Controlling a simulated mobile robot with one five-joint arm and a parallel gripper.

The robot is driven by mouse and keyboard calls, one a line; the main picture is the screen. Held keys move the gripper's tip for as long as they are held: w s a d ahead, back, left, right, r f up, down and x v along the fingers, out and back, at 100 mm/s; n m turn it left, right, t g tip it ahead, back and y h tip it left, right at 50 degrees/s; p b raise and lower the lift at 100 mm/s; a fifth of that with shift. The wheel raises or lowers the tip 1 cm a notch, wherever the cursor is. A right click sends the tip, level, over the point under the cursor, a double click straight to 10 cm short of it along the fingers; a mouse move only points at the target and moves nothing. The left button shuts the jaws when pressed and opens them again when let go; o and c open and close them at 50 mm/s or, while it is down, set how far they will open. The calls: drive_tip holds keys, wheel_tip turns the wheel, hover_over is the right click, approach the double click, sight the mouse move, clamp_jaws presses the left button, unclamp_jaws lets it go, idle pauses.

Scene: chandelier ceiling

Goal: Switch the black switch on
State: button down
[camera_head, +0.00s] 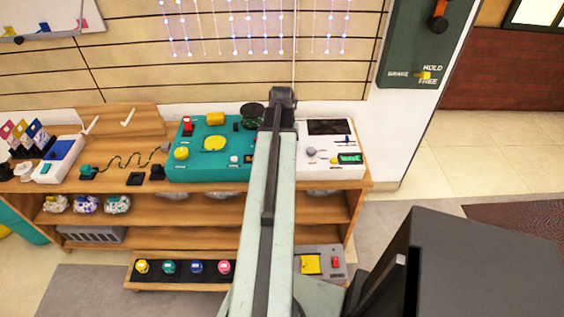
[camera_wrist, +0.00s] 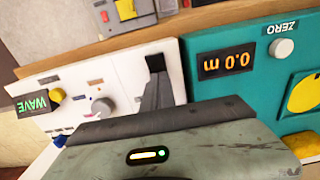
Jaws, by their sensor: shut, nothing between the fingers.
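My gripper (camera_wrist: 158,85) shows in the wrist view, shut and empty, over the white panel (camera_wrist: 125,75) close to its edge beside the teal panel. A small black piece (camera_wrist: 155,62) shows at the end of the fingers. I cannot tell whether it is a fingertip or the black switch, nor whether anything touches. In the head view the white panel (camera_head: 318,171) stands on the wooden shelf, and my arm covers its left part and hides my gripper. No other black switch can be made out clearly on the panel.
The white panel has a grey knob (camera_wrist: 102,107), a yellow knob (camera_wrist: 57,95) and a lit WAVE display (camera_wrist: 33,102). The teal panel (camera_head: 205,172) stands close on the left, with a 0.0 m display (camera_wrist: 226,63). A grey box (camera_head: 321,277) sits low in front.

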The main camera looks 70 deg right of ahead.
wheel_tip(320, 180, up, 7)
drive_tip(key=p, duration=0.6)
drive_tip(key=shift+f, duration=0.15)
